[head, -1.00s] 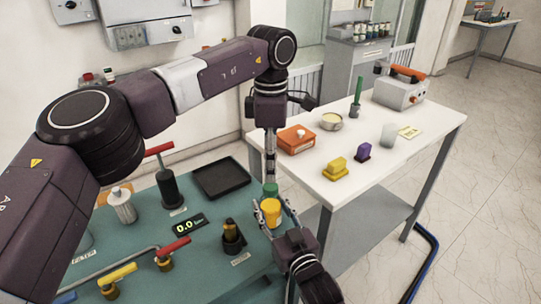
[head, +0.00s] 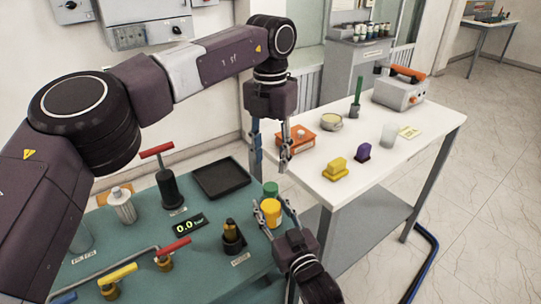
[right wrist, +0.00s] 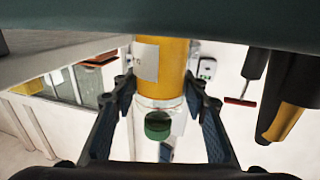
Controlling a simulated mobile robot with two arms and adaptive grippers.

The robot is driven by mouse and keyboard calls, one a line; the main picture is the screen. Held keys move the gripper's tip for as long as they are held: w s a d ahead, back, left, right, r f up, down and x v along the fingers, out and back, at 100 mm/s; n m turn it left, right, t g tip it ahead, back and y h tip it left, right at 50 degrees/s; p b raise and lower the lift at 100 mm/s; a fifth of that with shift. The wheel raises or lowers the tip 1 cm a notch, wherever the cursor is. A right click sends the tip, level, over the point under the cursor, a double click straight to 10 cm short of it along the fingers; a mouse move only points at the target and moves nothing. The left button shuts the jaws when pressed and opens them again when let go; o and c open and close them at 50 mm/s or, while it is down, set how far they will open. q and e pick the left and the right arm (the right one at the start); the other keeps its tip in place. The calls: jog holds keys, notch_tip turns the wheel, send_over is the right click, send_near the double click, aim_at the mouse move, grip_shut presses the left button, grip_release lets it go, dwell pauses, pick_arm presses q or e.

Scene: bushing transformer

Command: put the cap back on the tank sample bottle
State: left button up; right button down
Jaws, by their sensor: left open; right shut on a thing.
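The tank sample bottle (head: 271,212) is yellow in the head view and stands near the bench's right edge. A green cap (head: 271,188) sits at its top. In the right wrist view the bottle (right wrist: 174,70) has a pale label, and the green cap (right wrist: 158,125) is at its clear neck end; I cannot tell how tight it is. My right gripper (head: 273,206) is shut on the bottle, one finger on each side. My left gripper (head: 271,164) is open and empty, pointing down just above the cap, apart from it.
The teal bench (head: 205,265) carries a black tray (head: 221,178), a pressure display (head: 190,225), a dark holder (head: 232,240) and valves with red and yellow handles. A white table (head: 400,165) on the right holds an orange box (head: 296,140), yellow and purple blocks and a beaker.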

aim_at(270, 186)
pick_arm(q)
jog(key=shift+f, duration=4)
grip_shut()
jog(key=shift+o, duration=0.8)
grip_release()
notch_tip(270, 186, up, 12)
